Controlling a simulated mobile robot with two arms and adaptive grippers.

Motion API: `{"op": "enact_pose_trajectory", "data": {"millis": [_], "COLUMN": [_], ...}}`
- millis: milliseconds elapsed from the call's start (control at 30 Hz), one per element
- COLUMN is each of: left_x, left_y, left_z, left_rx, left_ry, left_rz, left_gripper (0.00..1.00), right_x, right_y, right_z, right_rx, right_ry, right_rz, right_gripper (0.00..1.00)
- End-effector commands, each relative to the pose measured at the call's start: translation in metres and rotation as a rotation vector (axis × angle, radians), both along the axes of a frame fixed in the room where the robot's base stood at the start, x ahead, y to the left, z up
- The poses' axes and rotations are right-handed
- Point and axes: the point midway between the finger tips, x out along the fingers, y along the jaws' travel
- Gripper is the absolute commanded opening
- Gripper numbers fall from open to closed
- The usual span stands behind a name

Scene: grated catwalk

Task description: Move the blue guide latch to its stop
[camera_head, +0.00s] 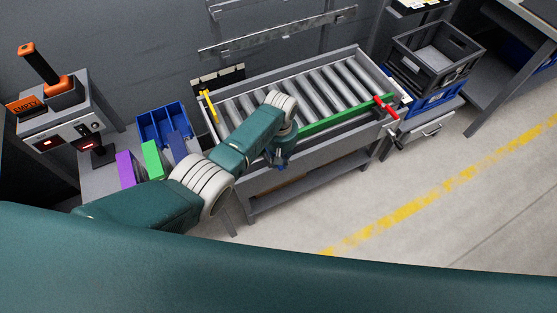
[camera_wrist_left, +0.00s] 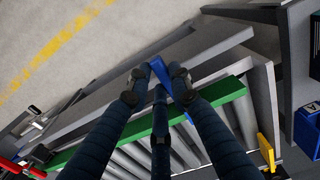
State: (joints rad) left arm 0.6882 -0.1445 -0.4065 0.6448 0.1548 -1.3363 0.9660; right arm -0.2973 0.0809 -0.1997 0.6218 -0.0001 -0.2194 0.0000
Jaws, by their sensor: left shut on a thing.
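The blue guide latch (camera_wrist_left: 157,68) sits between the fingertips of my left gripper (camera_wrist_left: 158,84) in the left wrist view, close to the outer side of the green guide bar (camera_wrist_left: 222,92). My left gripper is shut on the latch. In the head view, my left gripper (camera_head: 281,158) reaches down at the near side of the roller conveyor, and my arm hides most of the latch. The green bar (camera_head: 335,117) runs along the conveyor's near side to the right of my gripper. My right gripper is not in view.
A red handle (camera_head: 385,107) stands at the conveyor's right end and a yellow lever (camera_head: 208,106) at its left end. Left are a blue bin (camera_head: 163,122) and a control box (camera_head: 65,130). A black crate (camera_head: 436,55) stands right. The front floor is clear.

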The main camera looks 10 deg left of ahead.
Motion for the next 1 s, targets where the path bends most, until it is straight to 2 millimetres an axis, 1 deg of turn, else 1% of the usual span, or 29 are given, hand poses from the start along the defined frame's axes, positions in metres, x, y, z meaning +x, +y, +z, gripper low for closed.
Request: {"op": "enact_pose_trajectory", "data": {"millis": [467,500,567,867,1000], "left_x": [0.0024,0.0024,0.0024,0.0014,0.0018], "left_y": [-0.0005,-0.0005,-0.0005,-0.0003,-0.0008], "left_z": [0.0010,0.0011,0.0011,0.0009,0.0082], "left_rx": [0.000,-0.001,0.000,-0.001,-0.001], "left_ry": [-0.005,-0.006,-0.005,-0.003,-0.003], "left_rz": [0.014,0.014,0.013,0.012,0.011], "left_gripper": [0.00,0.28,0.40,0.40,0.40], "right_x": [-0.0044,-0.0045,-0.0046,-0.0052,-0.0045], "right_y": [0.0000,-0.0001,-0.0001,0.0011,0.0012], "right_z": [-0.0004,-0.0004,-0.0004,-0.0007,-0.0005], "right_rx": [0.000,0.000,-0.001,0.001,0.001], "right_ry": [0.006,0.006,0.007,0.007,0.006], "right_rz": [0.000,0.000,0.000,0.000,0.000], "right_gripper": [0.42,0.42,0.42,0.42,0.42]}}
